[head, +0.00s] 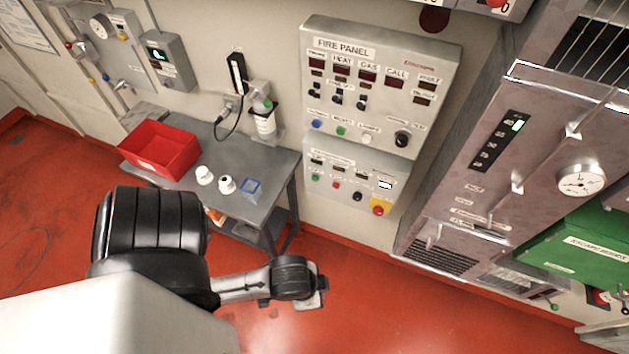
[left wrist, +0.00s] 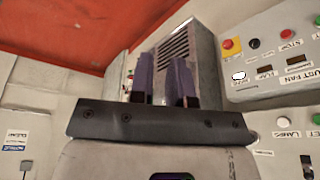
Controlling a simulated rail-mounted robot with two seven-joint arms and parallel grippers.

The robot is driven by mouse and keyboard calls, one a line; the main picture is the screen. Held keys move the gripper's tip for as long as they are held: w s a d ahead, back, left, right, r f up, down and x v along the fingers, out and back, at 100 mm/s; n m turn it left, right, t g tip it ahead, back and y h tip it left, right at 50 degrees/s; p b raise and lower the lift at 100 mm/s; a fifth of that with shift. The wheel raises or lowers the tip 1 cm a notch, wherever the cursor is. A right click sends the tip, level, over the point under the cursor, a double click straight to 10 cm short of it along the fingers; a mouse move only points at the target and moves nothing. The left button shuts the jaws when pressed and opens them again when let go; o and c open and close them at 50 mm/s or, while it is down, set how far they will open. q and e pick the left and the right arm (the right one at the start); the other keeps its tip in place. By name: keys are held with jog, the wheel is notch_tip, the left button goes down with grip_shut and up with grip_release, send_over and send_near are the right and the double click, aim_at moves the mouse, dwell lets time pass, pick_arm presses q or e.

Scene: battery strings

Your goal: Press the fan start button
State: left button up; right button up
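The fan panel (head: 346,166) is a grey box on the wall below the fire panel. The green button (head: 315,178) is at its left, beside a red button (head: 337,185), a black knob (head: 357,196) and a red-on-yellow emergency stop (head: 380,207). In the left wrist view the fan panel (left wrist: 275,72) appears upside down at the upper right; a green button (left wrist: 317,20) is at the picture's edge, beside the red STOP button (left wrist: 285,34). My left gripper (left wrist: 161,82) has its fingers apart, empty, clear of the panel. My left wrist (head: 292,278) is below the panel in the head view; its fingers are unclear there.
The fire panel (head: 375,80) is above, with similar coloured buttons. A grey table (head: 262,163) to the left holds a red bin (head: 160,149), white cups and a bottle (head: 264,122). A large grey cabinet (head: 475,195) stands at right. Red floor in front is clear.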

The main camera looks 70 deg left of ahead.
pick_arm(q)
grip_shut()
dwell(1.0)
